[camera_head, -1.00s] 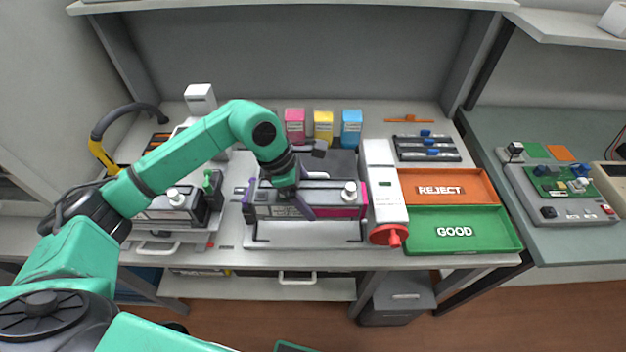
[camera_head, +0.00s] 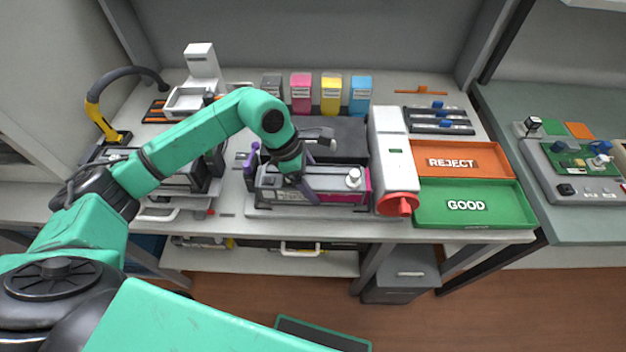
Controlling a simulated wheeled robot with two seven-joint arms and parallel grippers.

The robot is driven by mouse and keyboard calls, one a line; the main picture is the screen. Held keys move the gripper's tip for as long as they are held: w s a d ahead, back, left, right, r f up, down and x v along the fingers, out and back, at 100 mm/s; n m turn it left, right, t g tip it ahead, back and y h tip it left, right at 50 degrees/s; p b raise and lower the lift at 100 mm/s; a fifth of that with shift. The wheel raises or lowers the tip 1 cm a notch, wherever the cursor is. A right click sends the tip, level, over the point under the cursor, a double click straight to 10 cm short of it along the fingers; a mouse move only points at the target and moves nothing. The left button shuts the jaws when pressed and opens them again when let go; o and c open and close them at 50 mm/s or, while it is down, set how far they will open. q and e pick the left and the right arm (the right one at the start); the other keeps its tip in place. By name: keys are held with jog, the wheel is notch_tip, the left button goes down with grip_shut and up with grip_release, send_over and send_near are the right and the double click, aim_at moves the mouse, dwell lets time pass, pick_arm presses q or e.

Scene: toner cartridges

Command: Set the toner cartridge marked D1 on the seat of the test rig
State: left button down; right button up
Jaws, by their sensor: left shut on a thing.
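A grey toner cartridge (camera_head: 329,184) with a magenta right end and a white knob on top lies lengthwise at the test rig (camera_head: 388,154) in the middle of the bench. Its marking is too small to read. My left gripper (camera_head: 297,184) reaches down from the left and is shut on the cartridge. The cartridge is low over the rig's pale base plate (camera_head: 262,213), close to it or touching; I cannot tell which. The seat beneath it is hidden. My right gripper is out of view.
A red knob (camera_head: 402,203) stands at the rig's front right. The orange REJECT tray (camera_head: 490,149) and green GOOD tray (camera_head: 490,219) lie to the right. Behind are small magenta (camera_head: 301,94), yellow (camera_head: 331,95) and cyan (camera_head: 360,96) boxes. Another device (camera_head: 180,181) stands left, partly behind my arm.

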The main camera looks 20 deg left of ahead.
pick_arm(q)
jog(key=shift+r, duration=0.1)
jog(key=shift+b, duration=0.35)
dwell(0.6)
jog(key=shift+f+b, duration=0.45)
jog(key=shift+b, duration=0.1)
jog(key=shift+b, duration=0.3)
